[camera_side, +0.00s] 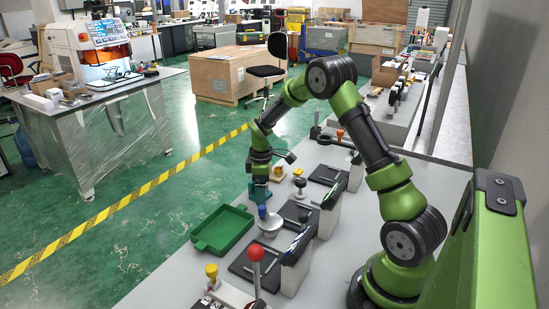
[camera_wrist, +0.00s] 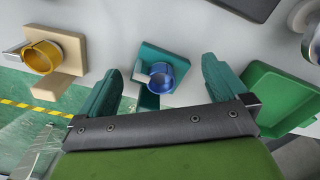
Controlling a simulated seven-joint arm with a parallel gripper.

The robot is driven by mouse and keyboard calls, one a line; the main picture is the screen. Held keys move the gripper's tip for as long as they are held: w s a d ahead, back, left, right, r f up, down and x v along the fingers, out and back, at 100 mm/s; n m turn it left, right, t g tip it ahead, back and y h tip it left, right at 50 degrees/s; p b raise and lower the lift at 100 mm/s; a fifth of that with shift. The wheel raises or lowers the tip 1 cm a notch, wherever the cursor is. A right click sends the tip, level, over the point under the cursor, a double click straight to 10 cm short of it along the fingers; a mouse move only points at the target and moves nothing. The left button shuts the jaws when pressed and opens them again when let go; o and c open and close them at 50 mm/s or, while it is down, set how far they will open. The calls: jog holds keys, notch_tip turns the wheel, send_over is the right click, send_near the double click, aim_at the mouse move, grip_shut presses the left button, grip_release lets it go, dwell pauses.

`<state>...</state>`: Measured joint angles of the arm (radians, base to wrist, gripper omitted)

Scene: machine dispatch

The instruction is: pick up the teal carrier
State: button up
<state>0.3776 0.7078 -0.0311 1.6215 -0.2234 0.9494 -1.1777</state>
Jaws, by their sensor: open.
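The teal carrier (camera_wrist: 150,60) sits on the grey bench top in the wrist view, with a blue ring-shaped part (camera_wrist: 161,77) on it and a pale piece at its left side. My gripper (camera_wrist: 160,68) is open, with one teal finger on each side of the carrier and visible gaps to both. It looks empty; height above the carrier is hard to judge. In the side view my gripper (camera_side: 260,186) points down near the bench's left edge. There the carrier is hard to tell apart from the similarly coloured fingers.
A beige carrier with a yellow ring (camera_wrist: 42,57) stands left in the wrist view. An empty green tray (camera_side: 222,229) lies near the bench edge. A silver dome with a blue knob (camera_side: 269,222), a red-ball lever (camera_side: 256,254) and several dark plates (camera_side: 295,213) stand close by.

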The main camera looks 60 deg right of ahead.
jog(key=shift+f, duration=0.2)
jog(key=c, duration=1)
jog(key=shift+r, duration=0.1)
